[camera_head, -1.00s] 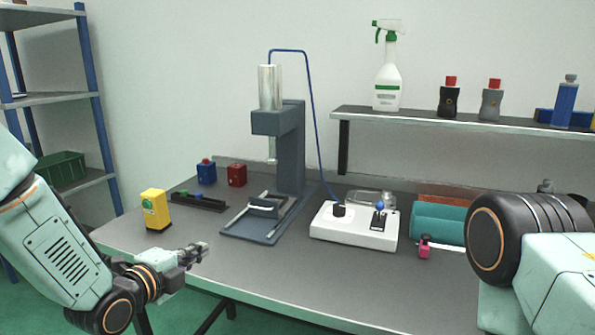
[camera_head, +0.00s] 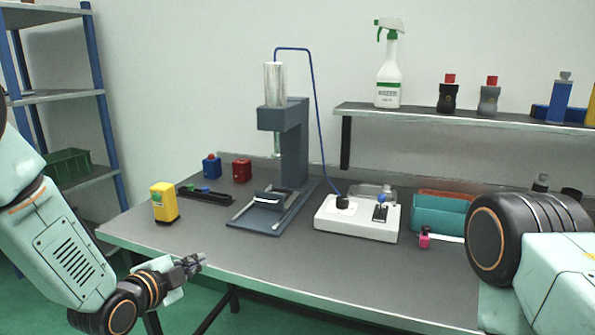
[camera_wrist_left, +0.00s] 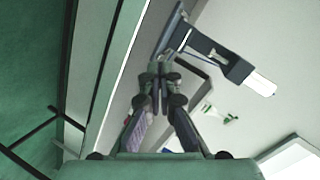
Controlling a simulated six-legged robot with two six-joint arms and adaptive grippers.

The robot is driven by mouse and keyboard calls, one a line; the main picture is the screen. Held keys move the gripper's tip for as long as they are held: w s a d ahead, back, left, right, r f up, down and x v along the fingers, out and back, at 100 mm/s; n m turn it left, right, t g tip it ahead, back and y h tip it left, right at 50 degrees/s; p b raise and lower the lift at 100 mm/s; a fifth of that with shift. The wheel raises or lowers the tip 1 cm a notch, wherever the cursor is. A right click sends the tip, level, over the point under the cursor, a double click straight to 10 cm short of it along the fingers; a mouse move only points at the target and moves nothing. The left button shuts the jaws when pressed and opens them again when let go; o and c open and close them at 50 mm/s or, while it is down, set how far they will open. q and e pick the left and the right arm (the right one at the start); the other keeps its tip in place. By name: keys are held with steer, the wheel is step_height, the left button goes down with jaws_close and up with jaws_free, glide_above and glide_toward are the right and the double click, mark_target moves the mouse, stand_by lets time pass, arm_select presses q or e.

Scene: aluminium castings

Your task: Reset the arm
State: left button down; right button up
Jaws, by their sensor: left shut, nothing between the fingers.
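My left gripper (camera_head: 193,264) is at the front left edge of the table, shut and empty, pointing right. In the left wrist view its fingers (camera_wrist_left: 160,72) meet at the tips with nothing between them. My left arm comes in from the left side of the head view. My right arm shows at the right edge, over the table's right part. Its gripper is out of view.
On the table (camera_head: 300,268) stand a blue-grey press (camera_head: 290,145), a white control box (camera_head: 357,220), a yellow block (camera_head: 164,203), a teal bin (camera_head: 440,215) and small bottles. A shelf (camera_head: 450,118) holds a spray bottle (camera_head: 389,75). The table's front middle is clear.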

arm_select(q)
steer(key=s+a+f+n+g+y, duration=0.15)
steer(key=s+f+n+g, duration=0.25)
steer(key=s+f+n, duration=0.65)
steer(key=s+f+n+g, duration=0.2)
steer(key=s+f, duration=0.3)
steer(key=s, duration=0.5)
steer(key=s+f+n+g+y, duration=0.1)
steer(key=s+f+g, duration=0.3)
steer(key=s, duration=0.7)
steer(key=s+f+n+g+y, duration=0.1)
steer(key=s+f+n+g, duration=0.2)
steer(key=s+f, duration=0.3)
steer(key=s, duration=0.4)
steer(key=shift+s+a+f+g, duration=0.15)
steer(key=shift+s+f+g, duration=0.05)
steer(key=shift+s+g, duration=0.1)
steer(key=shift+y, duration=0.25)
